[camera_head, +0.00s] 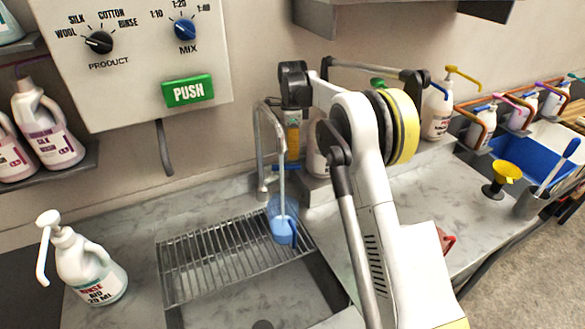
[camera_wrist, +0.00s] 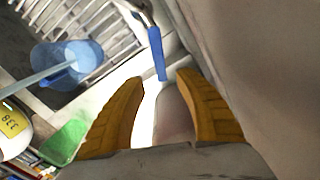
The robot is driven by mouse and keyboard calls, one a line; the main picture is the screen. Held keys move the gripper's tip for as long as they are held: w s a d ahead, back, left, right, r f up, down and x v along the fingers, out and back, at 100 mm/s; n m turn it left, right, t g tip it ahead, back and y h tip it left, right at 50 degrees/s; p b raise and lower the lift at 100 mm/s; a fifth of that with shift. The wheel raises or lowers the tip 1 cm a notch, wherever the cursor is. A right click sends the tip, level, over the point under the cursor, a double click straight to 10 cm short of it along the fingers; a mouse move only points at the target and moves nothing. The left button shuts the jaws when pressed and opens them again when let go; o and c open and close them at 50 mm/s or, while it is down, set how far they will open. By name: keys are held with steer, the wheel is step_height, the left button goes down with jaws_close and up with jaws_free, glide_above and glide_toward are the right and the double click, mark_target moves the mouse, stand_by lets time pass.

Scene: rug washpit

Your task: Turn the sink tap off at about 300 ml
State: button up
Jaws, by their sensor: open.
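The sink tap (camera_head: 262,125) rises at the back of the sink and its spout bends down over a translucent blue jug (camera_head: 284,228) on the wire rack. A pale stream runs from the spout into the jug, which holds some liquid; I cannot read its level. The jug shows at upper left in the wrist view (camera_wrist: 88,58). A blue lever handle (camera_wrist: 157,52), seemingly the tap's, stands just beyond and between the fingertips of my gripper (camera_wrist: 160,78). My gripper is open, with no visible grip on the lever.
The wire rack (camera_head: 190,262) covers part of the sink. A white pump bottle (camera_head: 88,265) stands at left. A panel with a green PUSH button (camera_head: 188,91) hangs above. The wall is close behind the tap.

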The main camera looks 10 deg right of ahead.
mark_target(293, 166)
step_height(293, 166, down, 7)
steer(key=shift+d+r+b, duration=0.15)
steer(key=shift+r+b, duration=0.05)
steer(key=shift+b, duration=0.2)
jaws_close()
